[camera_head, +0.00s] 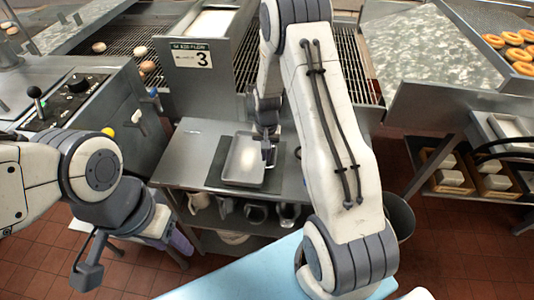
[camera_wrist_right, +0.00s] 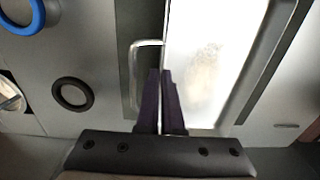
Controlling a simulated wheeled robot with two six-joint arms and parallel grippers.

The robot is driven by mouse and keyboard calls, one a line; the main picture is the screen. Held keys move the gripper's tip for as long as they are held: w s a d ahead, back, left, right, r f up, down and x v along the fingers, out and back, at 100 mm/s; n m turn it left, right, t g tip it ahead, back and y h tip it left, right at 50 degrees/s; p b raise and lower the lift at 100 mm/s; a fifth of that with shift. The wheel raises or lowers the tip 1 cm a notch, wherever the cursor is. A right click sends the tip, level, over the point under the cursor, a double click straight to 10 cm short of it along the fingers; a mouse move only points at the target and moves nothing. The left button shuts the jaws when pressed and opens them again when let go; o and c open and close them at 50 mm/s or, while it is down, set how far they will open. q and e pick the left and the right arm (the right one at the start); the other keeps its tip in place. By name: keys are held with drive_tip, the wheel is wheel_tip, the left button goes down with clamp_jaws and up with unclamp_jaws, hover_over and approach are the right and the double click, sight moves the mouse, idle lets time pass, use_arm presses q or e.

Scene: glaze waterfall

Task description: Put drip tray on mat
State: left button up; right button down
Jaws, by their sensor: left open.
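The drip tray (camera_head: 243,160) is a shallow light-grey rectangular tray. It is over the dark mat (camera_head: 276,172) on the steel table, and I cannot tell whether it touches the mat. My right gripper (camera_head: 268,148) is at the tray's right edge. In the right wrist view, the gripper's dark fingers (camera_wrist_right: 165,90) are close together, one on each side of the tray's edge by the wire handle (camera_wrist_right: 135,75); the bright tray (camera_wrist_right: 205,60) lies to the right. My left gripper (camera_head: 88,275) is open, low at the left, away from the tray; its fingers are hardly visible.
The steel table (camera_head: 195,150) has bare room left of the mat. Several metal jugs (camera_head: 255,211) hang or stand below its front edge. A fryer with a number 3 sign (camera_head: 191,55) stands behind. A control panel (camera_head: 70,95) is at left, a bin (camera_head: 400,215) at right.

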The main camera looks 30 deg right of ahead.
drive_tip(key=shift+f, duration=0.3)
drive_tip(key=shift+f, duration=0.15)
drive_tip(key=c, duration=1.1)
unclamp_jaws()
